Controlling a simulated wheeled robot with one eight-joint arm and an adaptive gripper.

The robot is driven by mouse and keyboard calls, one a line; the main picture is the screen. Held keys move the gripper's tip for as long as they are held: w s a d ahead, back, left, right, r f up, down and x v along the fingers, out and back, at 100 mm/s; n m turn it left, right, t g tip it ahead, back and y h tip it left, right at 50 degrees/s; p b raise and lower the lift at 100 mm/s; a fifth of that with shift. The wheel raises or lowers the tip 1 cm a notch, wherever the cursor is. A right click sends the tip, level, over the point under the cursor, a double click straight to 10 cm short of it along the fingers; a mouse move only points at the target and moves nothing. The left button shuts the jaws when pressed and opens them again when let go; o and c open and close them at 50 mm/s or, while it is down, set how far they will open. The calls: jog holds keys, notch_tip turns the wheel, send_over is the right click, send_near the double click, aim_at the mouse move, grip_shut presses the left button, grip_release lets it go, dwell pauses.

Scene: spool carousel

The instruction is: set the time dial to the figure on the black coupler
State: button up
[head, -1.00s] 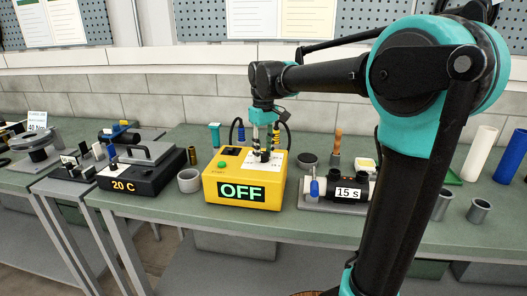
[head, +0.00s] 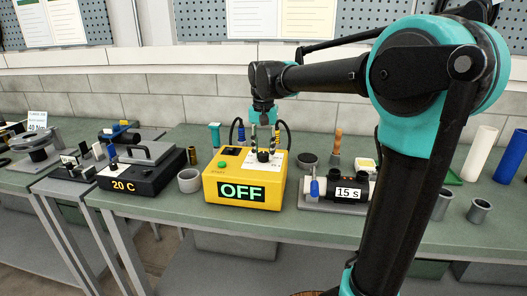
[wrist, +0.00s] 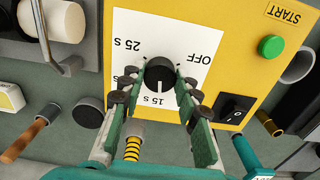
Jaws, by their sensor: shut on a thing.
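The yellow control box (head: 243,170) stands on the bench, and its front display (head: 241,191) reads OFF. On its top, the black time dial (wrist: 160,73) sits on a white scale marked OFF, 15 S and 25 S. The dial's white mark points toward 15 S. My gripper (wrist: 157,82) is shut on the dial, one finger on each side; the head view shows it from above the box (head: 264,150). The black coupler (head: 350,186), right of the box, carries a label reading 15 s.
A green START button (wrist: 271,46) and a black rocker switch (wrist: 235,108) share the box top. A grey cup (head: 189,180) and a black unit reading 20 C (head: 135,182) stand to the left. An orange-handled tool (head: 338,143) stands behind the coupler.

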aim_at(264, 154)
jog(key=shift+m, duration=0.9)
jog(key=o, duration=1.2)
jog(key=shift+c, duration=0.2)
jog(key=shift+r, duration=0.15)
notch_tip(264, 154, up, 12)
jog(key=shift+s, duration=0.1)
